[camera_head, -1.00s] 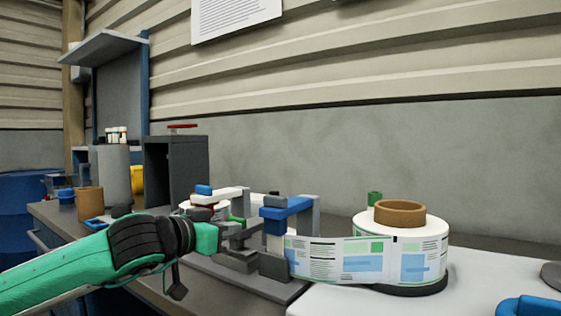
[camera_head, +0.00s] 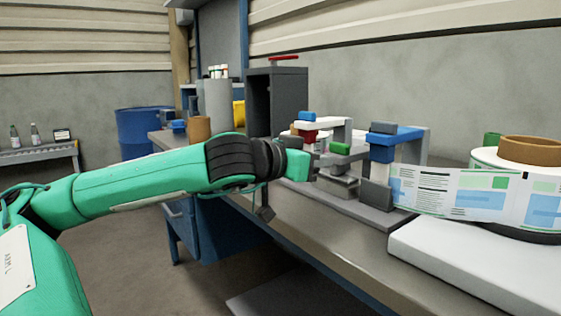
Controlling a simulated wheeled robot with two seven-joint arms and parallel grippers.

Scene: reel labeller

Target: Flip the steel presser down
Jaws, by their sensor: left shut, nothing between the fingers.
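The labeller (camera_head: 387,220) stands on the bench right of the middle, on a grey base plate. It has a white arm (camera_head: 325,123) with a blue cap and red block, and a blue arm (camera_head: 398,133). A small green block (camera_head: 340,149) sits between them, above grey metal parts (camera_head: 338,183). I cannot tell which grey part is the steel presser; my wrist and the labeller's blocks partly hide that area. My left gripper (camera_head: 318,169) is shut and empty, at the labeller's left side by the grey parts. I cannot tell whether it touches them. My right gripper is not in view.
A label reel (camera_head: 486,157) with a brown core stands at the right, its printed strip (camera_head: 455,194) running to the labeller. A white slab (camera_head: 460,258) lies in front. A dark open box (camera_head: 278,100) and grey cylinder (camera_head: 217,108) stand behind. Open floor lies front left.

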